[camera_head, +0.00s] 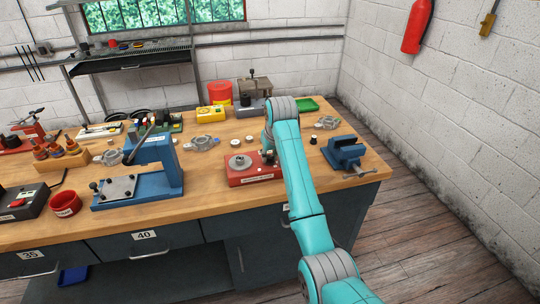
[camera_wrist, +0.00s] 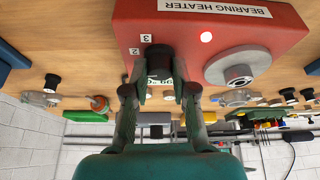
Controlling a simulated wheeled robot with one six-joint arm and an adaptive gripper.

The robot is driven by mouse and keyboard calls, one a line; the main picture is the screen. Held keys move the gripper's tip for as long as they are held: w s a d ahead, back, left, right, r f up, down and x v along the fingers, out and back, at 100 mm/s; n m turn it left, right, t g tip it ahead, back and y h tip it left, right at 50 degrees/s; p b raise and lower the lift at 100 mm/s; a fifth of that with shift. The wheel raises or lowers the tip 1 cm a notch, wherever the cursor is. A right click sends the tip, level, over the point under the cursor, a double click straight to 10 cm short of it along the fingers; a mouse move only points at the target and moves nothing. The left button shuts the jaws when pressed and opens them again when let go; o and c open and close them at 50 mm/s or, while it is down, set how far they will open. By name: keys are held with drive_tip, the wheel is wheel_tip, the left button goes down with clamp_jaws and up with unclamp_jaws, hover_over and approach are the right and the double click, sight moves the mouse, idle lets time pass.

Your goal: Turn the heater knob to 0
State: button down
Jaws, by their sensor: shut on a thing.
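The red bearing heater (camera_head: 253,179) sits near the front edge of the bench, beside my arm. The digits 3 and 2 show beside the knob; other marks are partly covered, and I cannot tell the knob's setting. In the head view my arm hides most of the gripper and the knob.
A blue vise (camera_head: 345,152) stands to the right at the bench corner. A blue press (camera_head: 150,175) stands left of the heater. Small parts and an alternator housing (camera_head: 202,142) lie behind on the wooden bench (camera_head: 215,212). A bare strip of bench runs along the front.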

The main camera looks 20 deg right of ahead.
drive_tip(key=shift+n, duration=0.3)
drive_tip(key=n+y, duration=0.1)
drive_tip(key=n, duration=0.2)
drive_tip(key=shift+d+n+g, duration=0.1)
drive_tip(key=shift+n+g, duration=0.2)
drive_tip(key=n+y, duration=0.1)
drive_tip(key=n, duration=0.1)
drive_tip(key=n+g, duration=0.1)
drive_tip(key=n, duration=0.1)
drive_tip(key=shift+d+n+y, duration=0.1)
drive_tip(key=shift+n+y, duration=0.2)
drive_tip(key=shift+y, duration=0.1)
drive_tip(key=n+g+y, duration=0.1)
drive_tip(key=n, duration=0.3)
drive_tip(key=shift+w, duration=0.15)
drive_tip(key=shift+n+g, duration=1)
drive_tip(key=shift+n, duration=1.1)
drive_tip(key=c, duration=0.9)
unclamp_jaws()
drive_tip(key=shift+c, duration=0.2)
